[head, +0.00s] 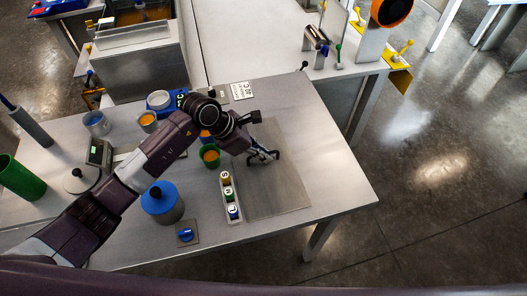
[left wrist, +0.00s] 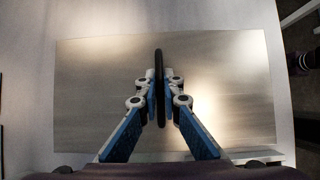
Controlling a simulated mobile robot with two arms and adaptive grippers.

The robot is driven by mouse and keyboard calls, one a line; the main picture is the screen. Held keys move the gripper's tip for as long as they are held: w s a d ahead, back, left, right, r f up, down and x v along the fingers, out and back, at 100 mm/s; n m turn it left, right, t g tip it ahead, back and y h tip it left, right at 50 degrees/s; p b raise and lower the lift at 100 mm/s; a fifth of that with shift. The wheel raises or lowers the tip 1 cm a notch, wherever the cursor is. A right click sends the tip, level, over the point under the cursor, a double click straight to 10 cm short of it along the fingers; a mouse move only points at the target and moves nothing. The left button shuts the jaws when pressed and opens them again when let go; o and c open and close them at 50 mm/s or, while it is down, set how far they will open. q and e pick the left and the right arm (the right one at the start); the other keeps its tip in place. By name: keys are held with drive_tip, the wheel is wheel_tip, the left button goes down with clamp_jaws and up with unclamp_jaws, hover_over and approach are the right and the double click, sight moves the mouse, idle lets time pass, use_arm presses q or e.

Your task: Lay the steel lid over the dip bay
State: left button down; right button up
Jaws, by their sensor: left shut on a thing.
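The steel lid (head: 278,192) is a flat grey rectangular plate at the right part of the near table; whether it touches the table I cannot tell. In the left wrist view the lid (left wrist: 235,95) fills most of the picture, with a thin dark upright handle (left wrist: 159,75) at its middle. My left gripper (head: 265,156) is above the lid and shut on that handle; its fingers (left wrist: 159,112) close on it from both sides. An open steel tank with amber liquid (head: 142,14) stands at the back left, perhaps the dip bay. My right gripper is not in view.
A scale (head: 97,152) and a green cylinder (head: 20,177) are farther left.

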use_arm(q)
drive_tip(key=shift+f, duration=0.1)
drive_tip(key=c, duration=2.1)
unclamp_jaws()
drive_tip(key=shift+r, duration=0.2)
